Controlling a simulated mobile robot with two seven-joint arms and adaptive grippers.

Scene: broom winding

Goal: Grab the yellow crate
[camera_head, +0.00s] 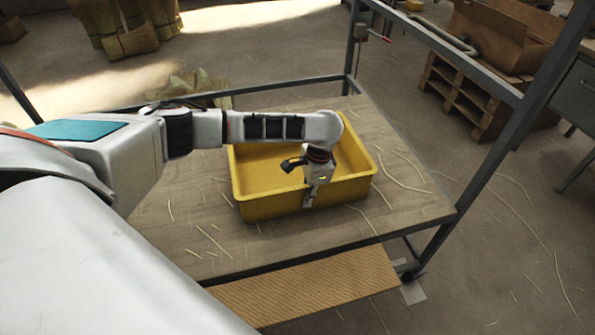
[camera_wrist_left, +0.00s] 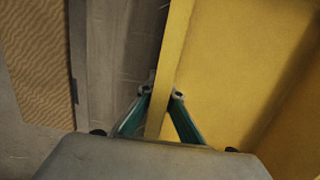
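The yellow crate (camera_head: 345,190) sits upright on the wooden tabletop of a metal-framed cart. It is open at the top, and the part of its inside that I see looks empty. My left arm reaches over it from the left and hides part of its far side. My left gripper (camera_head: 309,200) points down at the crate's near wall. In the left wrist view, the gripper's two fingers (camera_wrist_left: 161,94) stand on either side of the crate's wall (camera_wrist_left: 174,45), with the tips close against it; they look shut on it. My right gripper is not in view.
The wooden tabletop (camera_head: 415,205) around the crate is mostly bare, with scattered straw strands. Metal posts and rails (camera_head: 440,50) frame the cart at the back and right. A corrugated sheet (camera_head: 310,288) lies below the front edge. A wooden pallet (camera_head: 465,90) stands at back right.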

